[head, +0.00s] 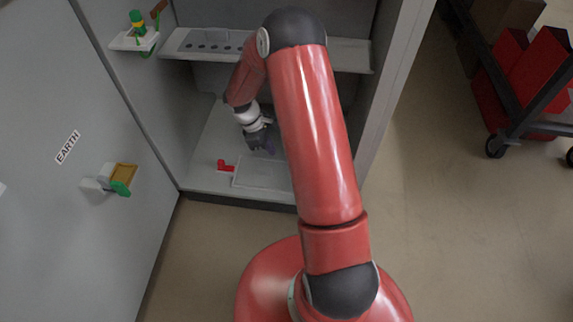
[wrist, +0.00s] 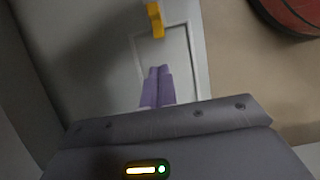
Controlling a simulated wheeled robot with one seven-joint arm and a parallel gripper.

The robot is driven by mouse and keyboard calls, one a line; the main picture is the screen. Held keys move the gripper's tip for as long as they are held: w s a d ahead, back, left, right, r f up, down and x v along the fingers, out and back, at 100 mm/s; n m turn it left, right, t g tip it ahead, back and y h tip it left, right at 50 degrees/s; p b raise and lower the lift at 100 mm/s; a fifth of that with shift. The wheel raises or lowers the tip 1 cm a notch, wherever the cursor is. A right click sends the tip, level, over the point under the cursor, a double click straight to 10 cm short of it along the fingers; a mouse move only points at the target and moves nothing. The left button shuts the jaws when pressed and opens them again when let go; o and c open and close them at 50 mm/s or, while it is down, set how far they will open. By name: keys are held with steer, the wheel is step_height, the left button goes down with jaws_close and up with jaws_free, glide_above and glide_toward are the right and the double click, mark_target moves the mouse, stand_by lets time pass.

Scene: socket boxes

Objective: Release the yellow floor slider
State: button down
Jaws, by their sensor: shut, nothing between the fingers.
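The yellow slider (wrist: 155,20) stands up from the cabinet floor near one end of a light rectangular panel (wrist: 182,55), at the top of the wrist view. In the head view my red arm hides that end of the panel. My gripper (head: 262,144) is low inside the cabinet, over the panel. In the wrist view its purple fingers (wrist: 157,84) are shut together and empty. Their tips point toward the slider, with a visible gap between. How high the tips are above the panel is hard to tell.
A red piece (head: 226,166) sits on the cabinet floor left of the panel. A shelf (head: 350,54) is above my gripper. A dark cart stands at right.

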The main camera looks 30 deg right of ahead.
steer(key=shift+w+f, duration=0.1)
steer(key=shift+f, duration=0.1)
steer(key=b, duration=0.2)
glide_above(288, 177)
steer(key=w+a, duration=0.1)
steer(key=a, duration=0.1)
steer(key=f, duration=0.9)
steer(key=shift+w+d+f, duration=0.15)
steer(key=shift+d+f, duration=0.05)
steer(key=shift+f, duration=0.15)
steer(key=shift+s+d+r, duration=0.15)
steer(key=shift+s+d, duration=0.2)
steer(key=shift+d, duration=0.2)
steer(key=shift+s+d+r, duration=0.1)
steer(key=shift+s+d, duration=0.2)
steer(key=shift+d, duration=0.2)
steer(key=shift+s+d, duration=0.4)
steer(key=shift+d, duration=0.2)
